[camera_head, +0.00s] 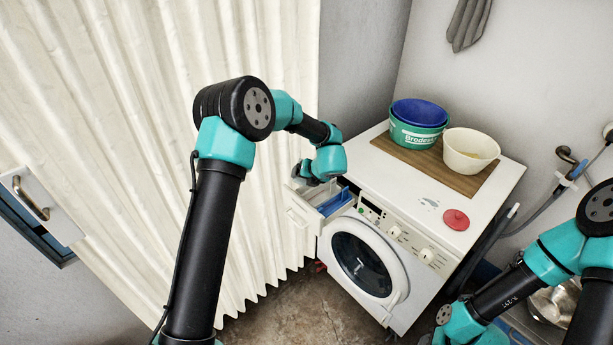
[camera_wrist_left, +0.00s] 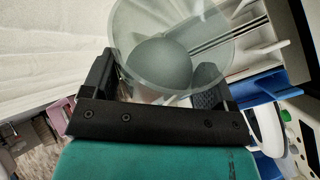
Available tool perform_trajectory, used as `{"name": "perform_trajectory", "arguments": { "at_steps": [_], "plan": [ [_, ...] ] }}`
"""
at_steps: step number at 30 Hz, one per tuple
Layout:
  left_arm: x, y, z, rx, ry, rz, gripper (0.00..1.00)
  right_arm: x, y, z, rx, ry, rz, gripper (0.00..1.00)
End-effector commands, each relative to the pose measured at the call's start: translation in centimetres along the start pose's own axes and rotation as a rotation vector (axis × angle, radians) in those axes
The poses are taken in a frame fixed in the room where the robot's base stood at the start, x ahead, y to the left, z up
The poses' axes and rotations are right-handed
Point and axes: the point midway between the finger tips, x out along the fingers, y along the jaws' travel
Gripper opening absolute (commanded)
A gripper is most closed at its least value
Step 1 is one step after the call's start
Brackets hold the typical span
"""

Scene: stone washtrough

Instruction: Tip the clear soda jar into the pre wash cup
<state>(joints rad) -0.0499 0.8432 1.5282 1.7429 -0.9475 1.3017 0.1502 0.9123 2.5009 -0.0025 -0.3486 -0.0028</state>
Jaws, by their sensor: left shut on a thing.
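My left gripper (camera_head: 308,172) is over the open detergent drawer (camera_head: 303,213) at the washing machine's upper left. In the left wrist view, my left gripper (camera_wrist_left: 154,78) is shut on the clear soda jar (camera_wrist_left: 205,30), one finger on each side. The see-through jar has a rounded grey shape showing in it; whether that is its contents is unclear. I cannot make out the jar in the head view. The drawer, white with a blue part (camera_head: 334,203), also shows behind the jar in the left wrist view. I cannot pick out the pre wash cup. My right gripper is out of view.
The white washing machine (camera_head: 362,262) has a red lid (camera_head: 456,220) on top. A wooden board (camera_head: 430,169) there holds stacked blue and green tubs (camera_head: 418,125) and a cream bowl (camera_head: 471,150). A pale curtain (camera_head: 110,130) hangs close on the left.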

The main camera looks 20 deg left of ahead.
Motion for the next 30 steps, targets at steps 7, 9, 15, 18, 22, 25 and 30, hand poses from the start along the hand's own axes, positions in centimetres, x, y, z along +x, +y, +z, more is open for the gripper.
{"name": "perform_trajectory", "arguments": {
  "at_steps": [7, 9, 15, 18, 22, 25, 30],
  "plan": [
    [0.02, -0.01, 0.13, 0.037, 0.048, 0.018, 0.5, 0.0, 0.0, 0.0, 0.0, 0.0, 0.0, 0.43],
    [0.0, -0.03, 0.2, 0.055, 0.071, 0.024, 0.5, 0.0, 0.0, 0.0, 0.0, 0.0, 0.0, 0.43],
    [-0.04, -0.01, 0.26, 0.099, 0.127, 0.044, 0.5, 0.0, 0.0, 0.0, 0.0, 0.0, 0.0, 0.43],
    [-0.06, -0.03, 0.23, 0.106, 0.136, 0.045, 0.5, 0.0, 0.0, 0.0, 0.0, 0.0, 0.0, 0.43],
    [-0.06, -0.03, 0.22, 0.107, 0.136, 0.045, 0.5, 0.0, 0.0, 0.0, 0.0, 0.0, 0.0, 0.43],
    [-0.06, -0.02, 0.22, 0.107, 0.135, 0.045, 0.5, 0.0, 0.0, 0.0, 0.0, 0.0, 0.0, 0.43],
    [-0.06, -0.02, 0.23, 0.106, 0.135, 0.045, 0.5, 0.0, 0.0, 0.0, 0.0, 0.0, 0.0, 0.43]
  ]
}}
